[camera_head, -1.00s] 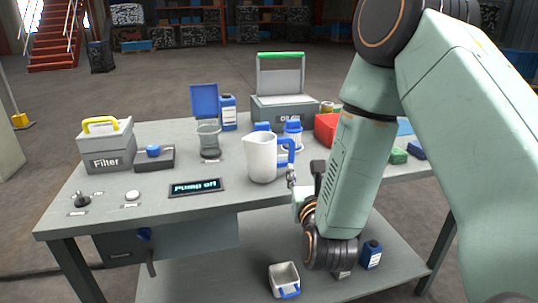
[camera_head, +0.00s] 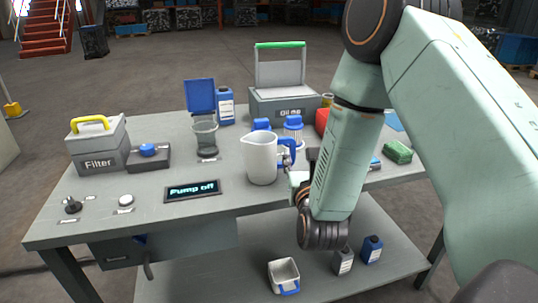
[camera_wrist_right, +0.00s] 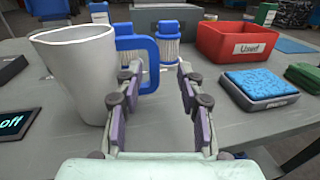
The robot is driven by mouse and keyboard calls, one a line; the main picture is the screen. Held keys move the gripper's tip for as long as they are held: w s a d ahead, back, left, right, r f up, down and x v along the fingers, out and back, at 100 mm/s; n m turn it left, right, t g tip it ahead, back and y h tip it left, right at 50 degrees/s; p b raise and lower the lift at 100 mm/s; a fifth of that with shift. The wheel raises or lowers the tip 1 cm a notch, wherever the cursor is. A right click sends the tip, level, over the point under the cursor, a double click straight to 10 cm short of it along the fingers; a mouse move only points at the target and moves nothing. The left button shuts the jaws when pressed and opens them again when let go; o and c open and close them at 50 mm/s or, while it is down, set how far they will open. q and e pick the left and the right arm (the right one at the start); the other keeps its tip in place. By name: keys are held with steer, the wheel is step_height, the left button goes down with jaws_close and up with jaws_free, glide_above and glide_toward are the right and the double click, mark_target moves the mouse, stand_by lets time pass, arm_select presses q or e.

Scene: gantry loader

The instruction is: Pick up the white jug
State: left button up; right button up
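The white jug (camera_head: 261,160) stands upright on the grey workbench (camera_head: 215,217), with its blue handle (camera_head: 287,152) facing right. In the right wrist view, the jug (camera_wrist_right: 77,75) fills the left side and its handle (camera_wrist_right: 152,68) lies partly between the fingertips. My right gripper (camera_wrist_right: 160,73) is open. Its left finger overlaps the handle's lower part in that view; I cannot tell whether they touch. In the head view, the right gripper (camera_head: 288,163) is small and close beside the handle, partly hidden by my wrist. My left gripper is not in view.
Behind the jug stand blue-capped filters (camera_wrist_right: 168,42) and a grey case (camera_head: 272,104). A red bin (camera_wrist_right: 240,40) marked "Used" and a blue pad (camera_wrist_right: 262,84) are right of the gripper. A "Pump off" display (camera_head: 192,190) lies front left of the jug.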

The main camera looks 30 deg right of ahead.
mark_target(293, 149)
steer(key=shift+w+r, duration=0.15)
steer(key=shift+w, duration=0.25)
steer(key=x, duration=0.1)
steer(key=p+x, duration=0.1)
steer(key=x, duration=0.1)
steer(key=shift+w+a, duration=0.25)
steer(key=shift+w+d+p, duration=0.25)
steer(key=shift+w+p, duration=0.15)
steer(key=shift+a, duration=0.1)
steer(key=shift+c, duration=0.3)
steer(key=shift+f, duration=0.2)
steer(key=c, duration=0.3)
jaws_close()
steer(key=shift+r, duration=0.1)
